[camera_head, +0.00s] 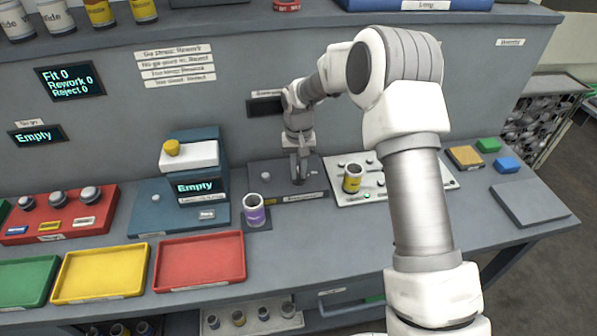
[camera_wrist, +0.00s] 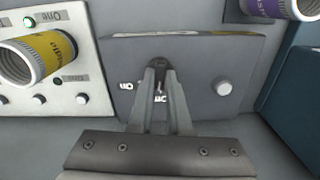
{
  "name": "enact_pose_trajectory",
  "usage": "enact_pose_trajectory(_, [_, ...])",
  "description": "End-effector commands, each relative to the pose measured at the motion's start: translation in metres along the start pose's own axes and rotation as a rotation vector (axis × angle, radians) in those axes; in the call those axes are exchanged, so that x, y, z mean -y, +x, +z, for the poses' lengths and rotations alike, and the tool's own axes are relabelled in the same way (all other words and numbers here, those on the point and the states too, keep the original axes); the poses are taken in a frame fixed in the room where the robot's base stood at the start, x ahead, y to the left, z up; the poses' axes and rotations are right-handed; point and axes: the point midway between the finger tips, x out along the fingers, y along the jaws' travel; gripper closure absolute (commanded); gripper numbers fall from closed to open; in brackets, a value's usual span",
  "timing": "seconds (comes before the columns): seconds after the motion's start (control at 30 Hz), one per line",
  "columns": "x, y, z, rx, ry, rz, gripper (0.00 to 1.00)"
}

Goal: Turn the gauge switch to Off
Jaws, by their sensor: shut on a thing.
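The gauge panel is a dark grey slab (camera_head: 266,178) on the bench, and it also fills the middle of the wrist view (camera_wrist: 205,85). My gripper (camera_head: 299,178) reaches down onto its right part. In the wrist view my gripper's fingertips (camera_wrist: 159,66) are close together on the small dark gauge switch, mostly hidden between them. Small white position labels lie beside the fingers, one left (camera_wrist: 126,86) and one partly covered by them; the switch's pointing direction cannot be read. A round white button (camera_wrist: 223,87) sits on the panel, right of the fingers.
A white panel (camera_head: 338,191) with buttons and a yellow can (camera_head: 352,178) stands just right of the gauge. A purple can (camera_head: 254,209) stands front left. A blue-grey station (camera_head: 180,215) with an "Empty" display is further left. Coloured trays line the front edge.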

Motion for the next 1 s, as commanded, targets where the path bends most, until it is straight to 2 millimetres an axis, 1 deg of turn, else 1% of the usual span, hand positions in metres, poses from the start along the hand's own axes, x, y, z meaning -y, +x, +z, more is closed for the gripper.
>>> enact_pose_trajectory(0.1, [-0.0001, -0.0005, -0.0007, -0.002, -0.057, 0.000, 1.00])
enact_pose_trajectory(0.3, [0.0001, -0.0008, -0.0007, -0.002, -0.117, 0.000, 1.00])
enact_pose_trajectory(0.83, [0.0003, -0.0011, -0.0008, -0.003, -0.141, 0.000, 1.00])
enact_pose_trajectory(0.87, [0.0003, -0.0011, -0.0008, -0.003, -0.141, 0.000, 0.80])
enact_pose_trajectory(1.0, [0.0003, -0.0009, -0.0006, -0.002, -0.141, 0.000, 0.55])
